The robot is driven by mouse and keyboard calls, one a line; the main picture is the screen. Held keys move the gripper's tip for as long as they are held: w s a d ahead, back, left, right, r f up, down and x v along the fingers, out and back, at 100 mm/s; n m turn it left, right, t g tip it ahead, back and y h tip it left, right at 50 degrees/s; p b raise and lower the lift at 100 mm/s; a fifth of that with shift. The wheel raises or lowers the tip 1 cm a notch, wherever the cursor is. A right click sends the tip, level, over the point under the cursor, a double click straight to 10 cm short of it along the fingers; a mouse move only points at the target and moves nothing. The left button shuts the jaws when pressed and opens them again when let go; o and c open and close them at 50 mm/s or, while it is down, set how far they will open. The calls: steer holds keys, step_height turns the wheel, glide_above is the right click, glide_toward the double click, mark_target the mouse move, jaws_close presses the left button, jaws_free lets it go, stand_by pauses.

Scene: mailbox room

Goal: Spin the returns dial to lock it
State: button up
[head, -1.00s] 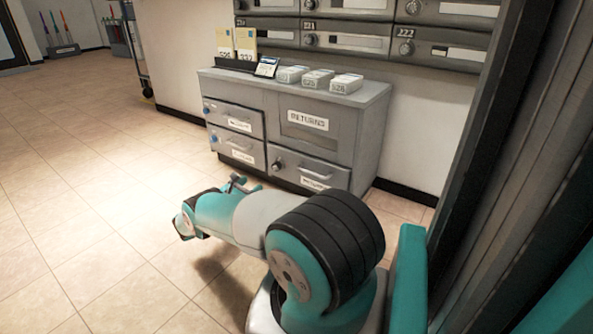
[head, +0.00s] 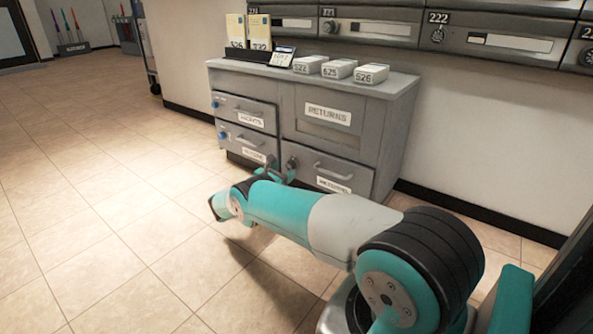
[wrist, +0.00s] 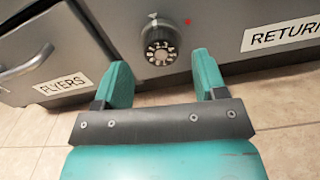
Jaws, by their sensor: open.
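The returns dial (wrist: 158,42) is a dark round knob with white numbers around its rim, on the front of the grey returns drawer (wrist: 220,55). A small red light (wrist: 187,21) shows beside it. In the head view the dial (head: 292,163) is at the upper left of the lower right drawer (head: 345,176), partly behind my arm. My gripper (wrist: 163,72) is open and empty. Its two teal fingers point at the drawer front, one to each side below the dial, and appear apart from it.
The flyers drawer (wrist: 45,75) with its bar handle is left of the dial in the wrist view. The grey cabinet (head: 395,130) carries several labelled white boxes, yellow folders and a small display. Mailboxes (head: 390,32) hang above. The tiled floor (head: 110,190) at left is clear.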

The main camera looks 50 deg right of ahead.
mark_target(291, 165)
steer(key=shift+d, duration=1.15)
steer(key=c, duration=0.9)
steer(key=shift+m, duration=0.4)
